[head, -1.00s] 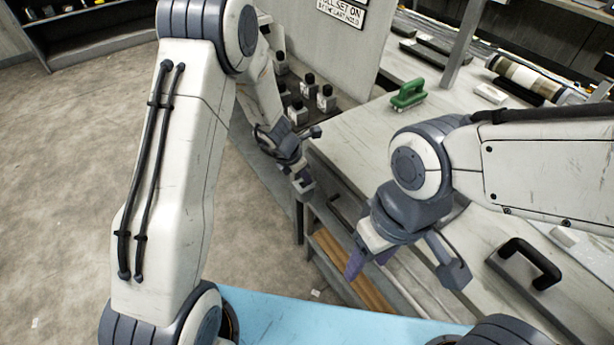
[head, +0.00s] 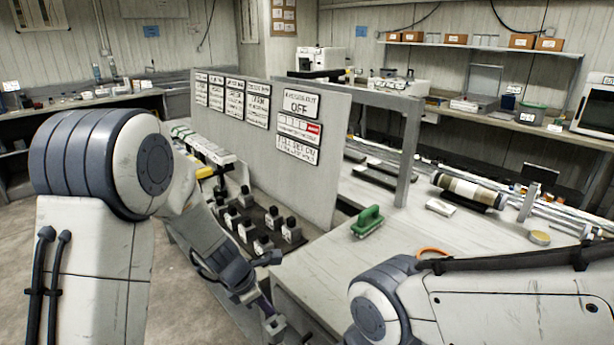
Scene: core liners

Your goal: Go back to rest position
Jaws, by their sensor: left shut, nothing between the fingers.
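My left arm comes in from the left with its elbow high and its forearm angled down. My left gripper (head: 274,326) is low in the middle of the head view, beside the near left corner of the pale workbench (head: 330,270). It is shut and holds nothing. My right arm shows at the lower right, over the bench; its gripper is below the picture's edge and hidden.
A green-handled brush (head: 368,222) lies on the bench. An upright panel with signs (head: 262,130) stands behind small dark-capped bottles (head: 264,243) near my left forearm. A core tube (head: 468,191) and a white block (head: 440,207) lie further right. Open floor is at left.

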